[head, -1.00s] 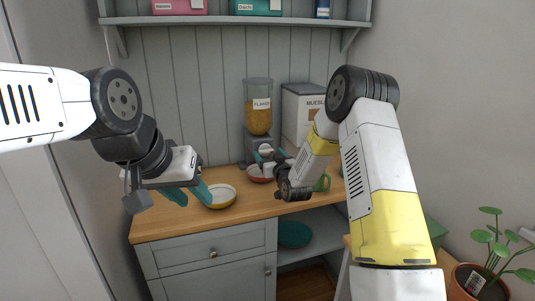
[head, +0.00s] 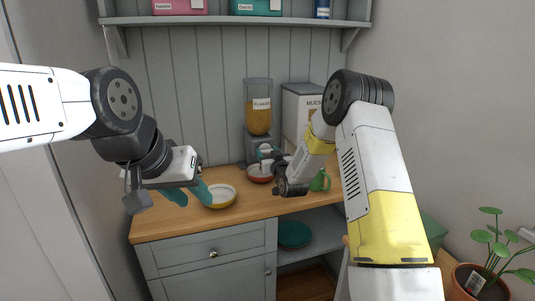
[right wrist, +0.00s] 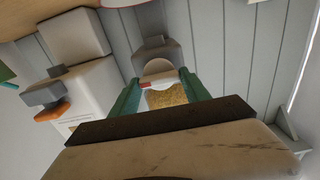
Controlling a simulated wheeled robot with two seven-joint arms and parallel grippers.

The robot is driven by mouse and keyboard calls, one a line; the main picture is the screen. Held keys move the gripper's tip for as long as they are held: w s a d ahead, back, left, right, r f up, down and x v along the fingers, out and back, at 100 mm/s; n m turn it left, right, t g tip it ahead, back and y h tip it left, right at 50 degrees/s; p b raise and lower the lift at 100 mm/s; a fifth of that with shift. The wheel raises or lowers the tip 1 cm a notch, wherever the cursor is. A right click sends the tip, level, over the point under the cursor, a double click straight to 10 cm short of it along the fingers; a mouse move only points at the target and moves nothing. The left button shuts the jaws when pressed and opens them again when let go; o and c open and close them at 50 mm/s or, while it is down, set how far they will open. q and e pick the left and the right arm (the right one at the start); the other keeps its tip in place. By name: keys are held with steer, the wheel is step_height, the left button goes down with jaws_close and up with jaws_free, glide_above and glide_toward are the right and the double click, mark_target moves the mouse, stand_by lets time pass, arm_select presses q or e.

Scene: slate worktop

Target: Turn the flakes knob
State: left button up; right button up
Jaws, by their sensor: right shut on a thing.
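The flakes dispenser (head: 258,115), a clear hopper of golden flakes labelled "FLAKES", stands on a grey base at the back of the wooden counter. Its knob (right wrist: 158,70) shows in the right wrist view as a pale round shape between the green fingers of my right gripper (right wrist: 157,88). My right gripper (head: 264,158) is shut on the knob at the dispenser's front; the fingers partly hide it. A red bowl (head: 257,179) sits below the dispenser's front.
A "MUESLI" dispenser or box (head: 296,105) stands right of the flakes. A green mug (head: 321,182) is behind my right forearm. A shelf (head: 230,20) with boxes hangs above. A potted plant (head: 478,283) is at lower right. The counter's front left is clear.

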steer(key=m, duration=0.4)
steer(key=shift+d+f, duration=0.1)
steer(key=shift+d, duration=0.05)
steer(key=m, duration=0.4)
steer(key=shift+m, duration=0.4)
steer(key=m, duration=0.4)
steer(key=shift+f, duration=0.15)
steer(key=shift+m, duration=1.9)
steer(key=o, duration=1.4)
